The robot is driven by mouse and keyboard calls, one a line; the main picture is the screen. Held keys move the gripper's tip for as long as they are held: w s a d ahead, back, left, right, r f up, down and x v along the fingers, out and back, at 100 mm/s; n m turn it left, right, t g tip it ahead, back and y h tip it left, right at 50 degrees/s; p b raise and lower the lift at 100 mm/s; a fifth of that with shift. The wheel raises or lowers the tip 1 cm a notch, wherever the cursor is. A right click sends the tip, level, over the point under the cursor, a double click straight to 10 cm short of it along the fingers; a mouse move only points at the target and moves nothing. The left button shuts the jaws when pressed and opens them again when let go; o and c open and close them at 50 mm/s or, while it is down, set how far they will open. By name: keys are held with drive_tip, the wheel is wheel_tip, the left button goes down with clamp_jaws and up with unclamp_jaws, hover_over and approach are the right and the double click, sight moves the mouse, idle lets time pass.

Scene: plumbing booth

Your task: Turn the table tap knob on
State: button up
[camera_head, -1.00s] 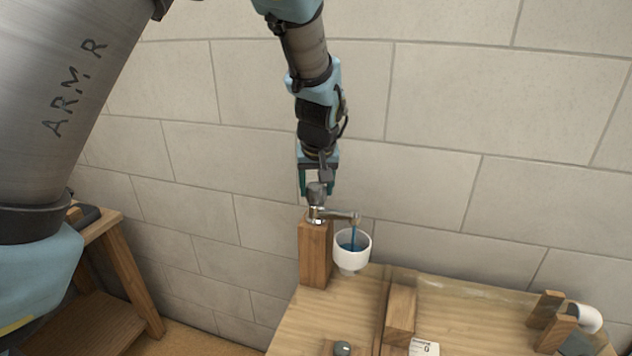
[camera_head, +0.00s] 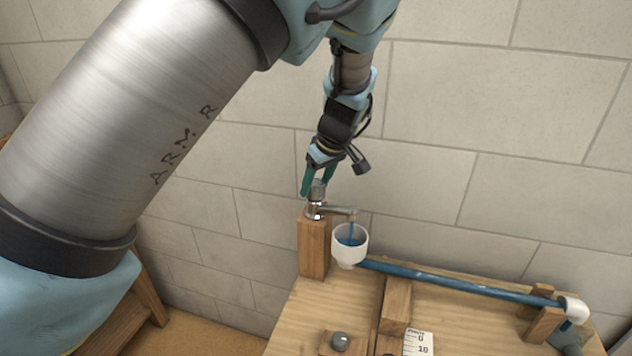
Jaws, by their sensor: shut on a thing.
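The table tap (camera_head: 335,210) stands on a wooden post (camera_head: 313,248) at the back left of the table. Its metal knob (camera_head: 318,190) is on top. My gripper (camera_head: 317,183) comes down from above, tilted, with its teal fingers shut on the knob. Blue water runs from the spout into the white cup (camera_head: 350,246) beside the post. The fingers partly hide the knob.
A pipe filled with blue water (camera_head: 450,279) runs from the cup to a white elbow (camera_head: 573,310) at the right. Wooden blocks (camera_head: 396,305) and a marked scale card (camera_head: 418,343) are on the table. A block wall stands close behind.

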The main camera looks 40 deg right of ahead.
idle(0.4)
drive_tip(key=o, duration=1.4)
drive_tip(key=shift+r, duration=0.1)
drive_tip(key=b+v, duration=0.3)
drive_tip(key=v, duration=0.7)
drive_tip(key=shift+s+r+b, duration=0.1)
drive_tip(key=shift+r+b, duration=0.2)
drive_tip(key=shift+b, duration=0.05)
drive_tip(key=w+a+f+g, duration=0.1)
drive_tip(key=w+a+f, duration=0.1)
drive_tip(key=w+a, duration=0.45)
drive_tip(key=w+a+f+g, duration=0.1)
drive_tip(key=w+a+f, duration=0.15)
drive_tip(key=a, duration=0.65)
drive_tip(key=w+a+f+g, duration=0.1)
drive_tip(key=w+a+f, duration=0.1)
drive_tip(key=w+a, duration=0.45)
drive_tip(key=shift+m, duration=0.5)
drive_tip(key=s+a+f, duration=0.1)
drive_tip(key=s+a, duration=0.1)
drive_tip(key=a, duration=0.7)
drive_tip(key=s+a+f, duration=0.1)
drive_tip(key=s+a, duration=0.2)
drive_tip(key=a, duration=0.6)
drive_tip(key=s+a+f, duration=0.1)
drive_tip(key=s+a, duration=0.1)
drive_tip(key=a, duration=0.7)
drive_tip(key=shift+s+b, duration=0.15)
drive_tip(key=shift+b, duration=0.25)
